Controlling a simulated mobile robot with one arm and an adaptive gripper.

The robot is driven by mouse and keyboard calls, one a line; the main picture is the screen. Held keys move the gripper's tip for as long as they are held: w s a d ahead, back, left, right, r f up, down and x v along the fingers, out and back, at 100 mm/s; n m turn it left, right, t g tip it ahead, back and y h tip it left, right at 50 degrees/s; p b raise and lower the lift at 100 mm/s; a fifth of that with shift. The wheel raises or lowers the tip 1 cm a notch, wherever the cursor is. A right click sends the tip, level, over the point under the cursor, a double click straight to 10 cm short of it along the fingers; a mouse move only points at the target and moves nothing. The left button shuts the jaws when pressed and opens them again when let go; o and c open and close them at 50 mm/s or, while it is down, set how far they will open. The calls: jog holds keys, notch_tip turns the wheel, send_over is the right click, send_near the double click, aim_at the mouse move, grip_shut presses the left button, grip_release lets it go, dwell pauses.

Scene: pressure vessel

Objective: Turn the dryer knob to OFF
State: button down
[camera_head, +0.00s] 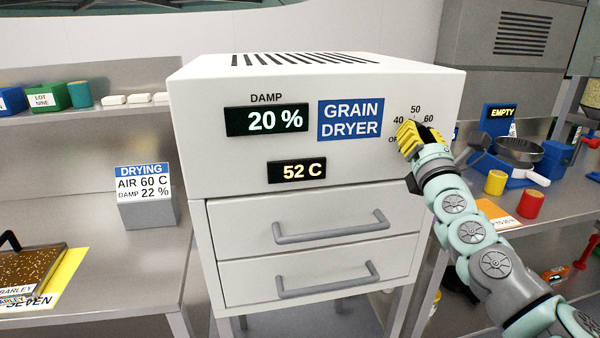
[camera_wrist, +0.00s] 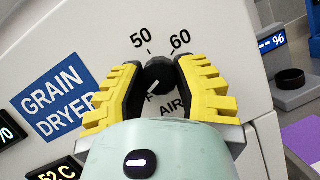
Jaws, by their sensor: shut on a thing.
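The grain dryer (camera_head: 300,185) is a white cabinet with a dial on the right of its front. In the wrist view its black knob (camera_wrist: 159,74) sits between the yellow fingers of my gripper (camera_wrist: 160,78), and they are shut on it from both sides. A short white mark on the knob points down and left, toward the partly hidden OFF lettering. The 50 and 60 labels show above the knob. In the head view my gripper (camera_head: 415,140) is at the dial and covers the knob; 40, 50, 60 and part of OFF show around it.
The dryer displays read 20 % (camera_head: 268,120) and 52 C (camera_head: 297,171). Two drawers with grey handles (camera_head: 330,226) are below. A right-hand bench holds a blue scale (camera_head: 505,155), a yellow cup (camera_head: 496,182) and a red cup (camera_head: 530,204). A drying sign (camera_head: 145,185) stands left.

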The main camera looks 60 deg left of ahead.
jog(key=shift+f+n+y+b, duration=0.15)
jog(key=shift+n+y+b, duration=0.15)
jog(key=shift+n+b, duration=0.55)
jog(key=shift+n+g, duration=0.35)
jog(key=shift+g, duration=0.05)
jog(key=c, duration=0.6)
grip_release()
jog(key=shift+d, duration=0.1)
jog(key=v, duration=1.1)
jog(key=shift+s+d, duration=0.15)
jog(key=shift+d, duration=0.1)
jog(key=shift+f, duration=0.1)
